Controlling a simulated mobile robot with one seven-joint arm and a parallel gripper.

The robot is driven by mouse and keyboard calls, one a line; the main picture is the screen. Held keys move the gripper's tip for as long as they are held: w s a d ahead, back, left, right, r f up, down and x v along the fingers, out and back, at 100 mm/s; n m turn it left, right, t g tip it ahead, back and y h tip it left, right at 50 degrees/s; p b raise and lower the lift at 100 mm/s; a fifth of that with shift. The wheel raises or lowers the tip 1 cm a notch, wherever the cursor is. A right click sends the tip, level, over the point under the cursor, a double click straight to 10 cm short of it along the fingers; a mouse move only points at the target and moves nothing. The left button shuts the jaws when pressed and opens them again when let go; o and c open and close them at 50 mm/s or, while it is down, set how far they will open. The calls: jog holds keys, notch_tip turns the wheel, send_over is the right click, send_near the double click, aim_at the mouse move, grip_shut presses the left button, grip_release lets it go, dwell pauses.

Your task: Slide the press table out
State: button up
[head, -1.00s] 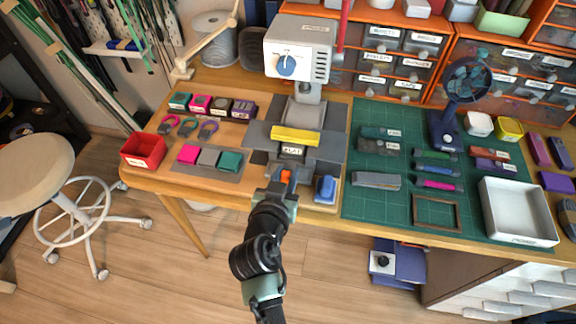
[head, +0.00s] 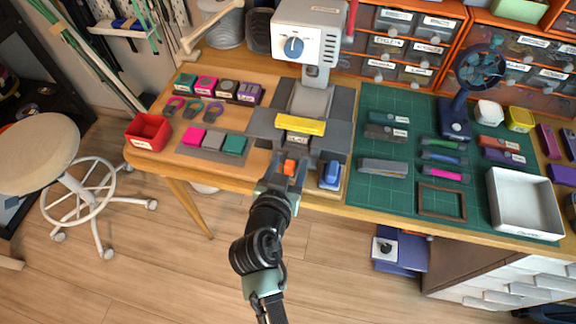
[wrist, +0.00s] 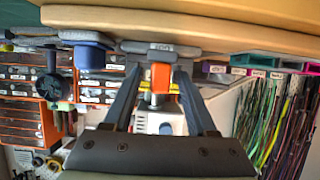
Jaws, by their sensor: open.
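The press (head: 305,35) is a pale grey machine with a blue dial, standing at the back of the wooden bench. Its dark grey press table (head: 335,135) lies under the head, with a yellow bar (head: 300,125) across it and a labelled front block (head: 297,140). An orange tab (head: 289,167) sticks out at the front; it shows large in the wrist view (wrist: 160,76). My gripper (head: 286,168) is at the bench's front edge with its fingers apart. In the wrist view, my gripper (wrist: 159,78) has a finger on each side of the tab, with gaps between.
A blue-topped block (head: 330,174) stands just right of my gripper. Left are a grey strip with coloured pads (head: 213,142) and a red box (head: 148,131). Right are a green mat (head: 385,190) and a white tray (head: 525,205). The floor before the bench is clear.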

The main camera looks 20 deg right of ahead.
jog(key=v, duration=1.3)
dwell(0.4)
jog(key=w+a+r+n+t+y, duration=0.15)
jog(key=w+r+t, duration=0.3)
jog(key=r, duration=0.85)
jog(key=w+a+r+n+t+y, duration=0.1)
jog(key=w+a+r+t, duration=0.15)
jog(key=w+r, duration=0.7)
jog(key=s+a+r+n+t+y+p, duration=0.1)
jog(key=s+r+t+p, duration=0.2)
jog(key=r, duration=1.2)
jog(key=s+a+r+n+t+y+p, duration=0.1)
jog(key=s+r+p, duration=0.4)
jog(key=r, duration=1)
jog(key=s+a+r+n+t+y+p, duration=0.1)
jog(key=s+r+t+p, duration=0.4)
jog(key=r, duration=0.9)
jog(key=shift+r+n+y+p, duration=0.4)
jog(key=shift+n+y+p, duration=0.25)
jog(key=shift+y+p, duration=0.3)
